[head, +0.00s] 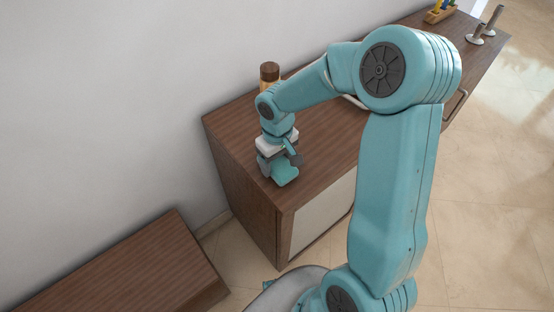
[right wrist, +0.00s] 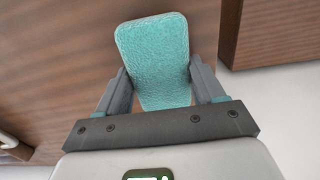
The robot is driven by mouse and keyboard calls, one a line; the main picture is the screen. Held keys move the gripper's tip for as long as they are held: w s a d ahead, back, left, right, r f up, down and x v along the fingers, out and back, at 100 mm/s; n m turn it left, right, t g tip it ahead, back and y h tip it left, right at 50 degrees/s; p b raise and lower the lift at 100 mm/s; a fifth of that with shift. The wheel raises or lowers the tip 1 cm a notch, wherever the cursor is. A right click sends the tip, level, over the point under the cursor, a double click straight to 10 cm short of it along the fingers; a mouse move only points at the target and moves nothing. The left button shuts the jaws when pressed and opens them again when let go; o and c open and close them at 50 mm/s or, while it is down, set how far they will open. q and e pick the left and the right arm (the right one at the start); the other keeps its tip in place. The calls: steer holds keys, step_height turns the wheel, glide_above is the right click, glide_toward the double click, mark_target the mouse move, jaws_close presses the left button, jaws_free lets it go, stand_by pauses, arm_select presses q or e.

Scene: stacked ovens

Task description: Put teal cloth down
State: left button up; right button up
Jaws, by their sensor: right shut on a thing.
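The teal cloth (right wrist: 155,55) is a flat, fuzzy piece with rounded corners, between the two fingers of my right gripper (right wrist: 160,85) in the right wrist view. The gripper is shut on it. In the head view the cloth (head: 285,173) shows below my right gripper (head: 276,165), over the near end of the brown wooden counter top (head: 320,140). I cannot tell whether the cloth touches the counter. My left gripper is in neither view.
A brown-capped jar (head: 269,74) stands on the counter behind my right wrist. Two metallic items (head: 478,34) and a small wooden holder (head: 440,12) stand at the far end. A lower brown wooden unit (head: 130,270) is at left, across a floor gap.

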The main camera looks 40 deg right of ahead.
mark_target(277, 162)
steer(key=shift+f, duration=0.25)
steer(key=o, duration=1)
steer(key=shift+r, duration=0.5)
step_height(277, 162, up, 12)
steer(key=shift+f+p, duration=0.2)
steer(key=shift+p, duration=0.35)
